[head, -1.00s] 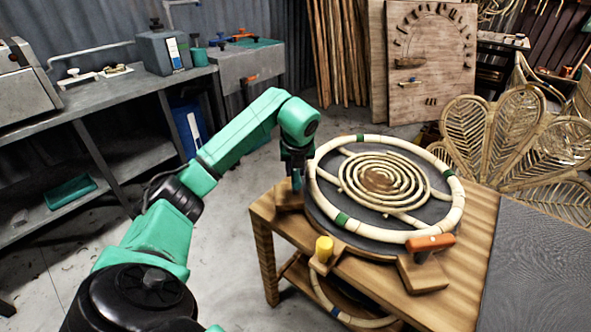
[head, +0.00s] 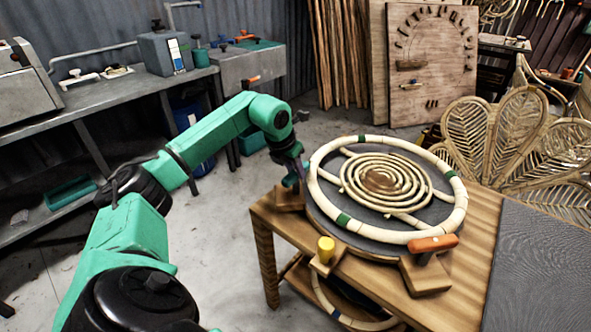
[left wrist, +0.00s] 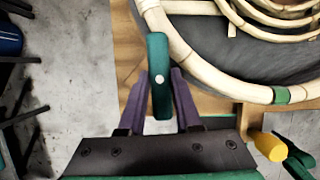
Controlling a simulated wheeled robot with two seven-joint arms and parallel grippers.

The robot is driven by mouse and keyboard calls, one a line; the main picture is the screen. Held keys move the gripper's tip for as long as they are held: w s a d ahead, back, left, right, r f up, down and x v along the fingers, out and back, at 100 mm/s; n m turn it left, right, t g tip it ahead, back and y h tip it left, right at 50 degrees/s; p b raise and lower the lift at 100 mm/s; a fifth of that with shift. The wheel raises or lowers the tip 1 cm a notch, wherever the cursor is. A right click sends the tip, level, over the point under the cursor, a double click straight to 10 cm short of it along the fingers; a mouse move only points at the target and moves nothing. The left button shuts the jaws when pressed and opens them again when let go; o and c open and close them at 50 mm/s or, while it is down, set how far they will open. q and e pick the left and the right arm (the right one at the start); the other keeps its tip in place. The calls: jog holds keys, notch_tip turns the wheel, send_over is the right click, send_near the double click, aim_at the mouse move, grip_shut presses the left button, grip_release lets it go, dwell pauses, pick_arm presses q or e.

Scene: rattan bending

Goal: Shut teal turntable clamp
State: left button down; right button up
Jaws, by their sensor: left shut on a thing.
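The teal clamp lever (head: 289,181) stands on a small wooden block (head: 288,200) at the left edge of the round turntable (head: 318,208). In the left wrist view the lever (left wrist: 158,70) is a rounded teal bar with a pale pin, beside the pale rattan ring (left wrist: 184,55). My left gripper (head: 294,172) is shut on the lever, with its purple fingers (left wrist: 160,95) on either side of it. The lever's lower end and pivot are hard to make out. My right gripper is not in view.
A yellow clamp knob (head: 325,248) and an orange clamp lever (head: 433,243) stand at the turntable's front edge. A rattan spiral (head: 395,172) lies inside the ring. The wooden table (head: 262,222) bears it all. Open floor lies to the left.

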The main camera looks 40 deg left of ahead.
pick_arm(q)
jog(key=m+h+p, duration=0.1)
jog(key=m, duration=0.1)
jog(key=m+h+p, duration=0.1)
jog(key=m, duration=0.2)
jog(key=shift+a+r+m, duration=0.15)
jog(key=shift+a+m, duration=0.05)
jog(key=shift+m, duration=0.1)
jog(key=shift+w+m+g+h+p, duration=0.1)
jog(key=shift+m+g+h+p, duration=0.6)
jog(key=shift+m, duration=1.2)
jog(key=shift+f, duration=0.2)
jog(key=c, duration=0.6)
grip_release()
jog(key=shift+r, duration=0.1)
jog(key=v, duration=1.4)
jog(key=shift+a+r, duration=0.2)
